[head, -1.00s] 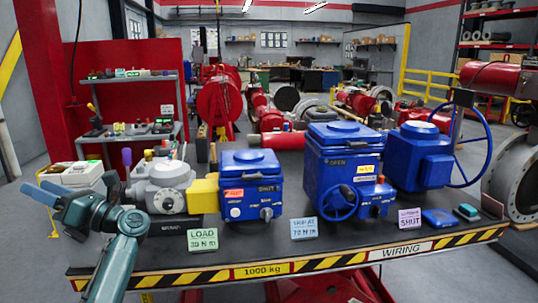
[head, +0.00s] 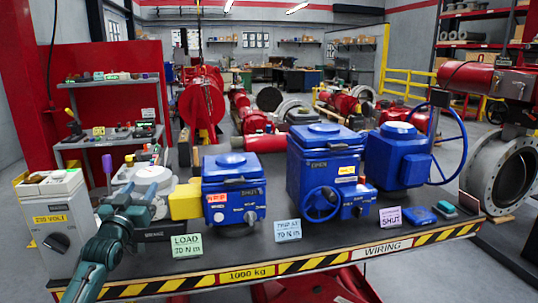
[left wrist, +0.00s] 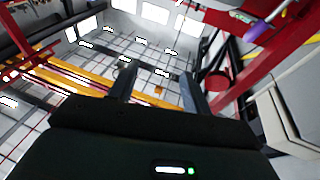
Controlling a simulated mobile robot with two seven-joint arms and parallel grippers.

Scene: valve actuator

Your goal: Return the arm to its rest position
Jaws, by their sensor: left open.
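My left arm rises from the lower left of the head view, in front of the bench's left end. Its teal gripper (head: 148,184) is at the top of the arm, in front of the grey actuator (head: 150,174), which it partly covers. In the left wrist view the two dark fingers (left wrist: 157,88) stand apart with nothing between them. They point toward the ceiling and the bright windows. My right gripper is not in view.
A grey 230 volt box (head: 55,222) stands close left of my arm. A blue actuator (head: 233,190) with a yellow coupling (head: 186,200) is to the right. The bench (head: 250,252) has a striped front edge and holds more blue actuators and cards.

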